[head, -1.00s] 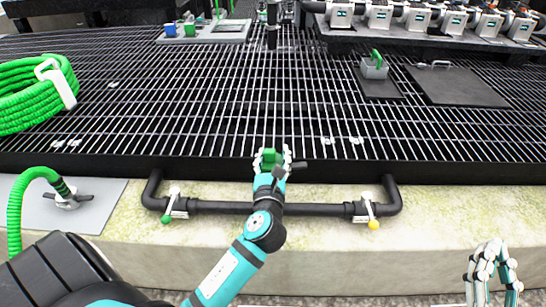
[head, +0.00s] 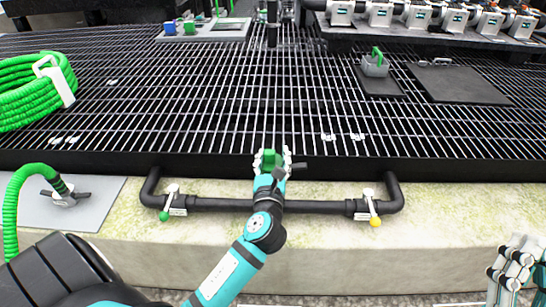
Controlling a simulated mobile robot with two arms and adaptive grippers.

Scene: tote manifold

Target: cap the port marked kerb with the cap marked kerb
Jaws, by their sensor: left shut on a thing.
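My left gripper (head: 272,163) is at the front edge of the grating, over the middle of the black pipe (head: 315,208) on the pale concrete kerb. It is shut on a small green piece (head: 269,159), which looks like a cap; no marking can be read on it. The gripper and arm hide the pipe's middle, so I cannot tell whether the green piece touches a port there. No kerb label is readable. My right gripper (head: 514,265) is at the lower right, partly cut off by the frame; its opening is unclear.
The pipe carries a green-tipped valve (head: 172,201) and a yellow-tipped valve (head: 371,207). A green hose coil (head: 30,95) lies at left. A grey tote with a green handle (head: 375,66) stands on a dark plate. A manifold row (head: 425,17) runs along the back right.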

